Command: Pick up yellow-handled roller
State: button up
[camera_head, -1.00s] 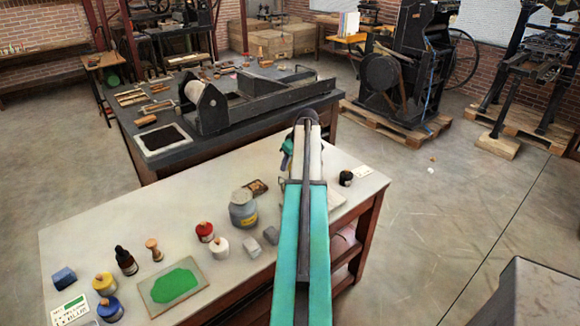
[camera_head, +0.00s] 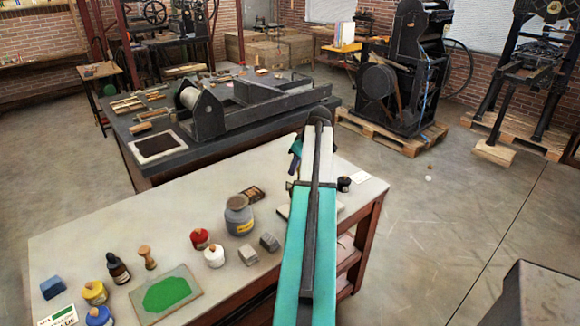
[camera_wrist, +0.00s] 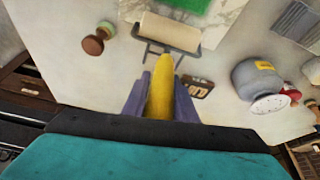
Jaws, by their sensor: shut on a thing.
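The yellow-handled roller (camera_wrist: 160,88) shows in the wrist view, with a yellow handle, a dark metal frame and a pale beige cylinder. My gripper (camera_wrist: 160,85) is shut on the yellow handle, with one purple-grey finger on each side. The cylinder points away from my gripper, toward the top of the wrist view. I cannot tell whether the roller touches the table or hangs above it. In the head view my own arm hides the roller and most of my gripper.
The pale table (camera_head: 110,245) holds a grey jar (camera_head: 239,215), a green ink slab (camera_head: 166,294), a dark bottle (camera_head: 118,269), a wooden-knobbed tool (camera_head: 147,257) and several small pots. A dark bench with a press (camera_head: 215,115) stands behind. Open floor lies to the right.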

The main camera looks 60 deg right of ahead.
jog(key=s+a+r+b, duration=0.1)
jog(key=s+a+b, duration=0.1)
jog(key=s, duration=0.7)
jog(key=shift+s+a, duration=0.15)
jog(key=shift+s, duration=0.05)
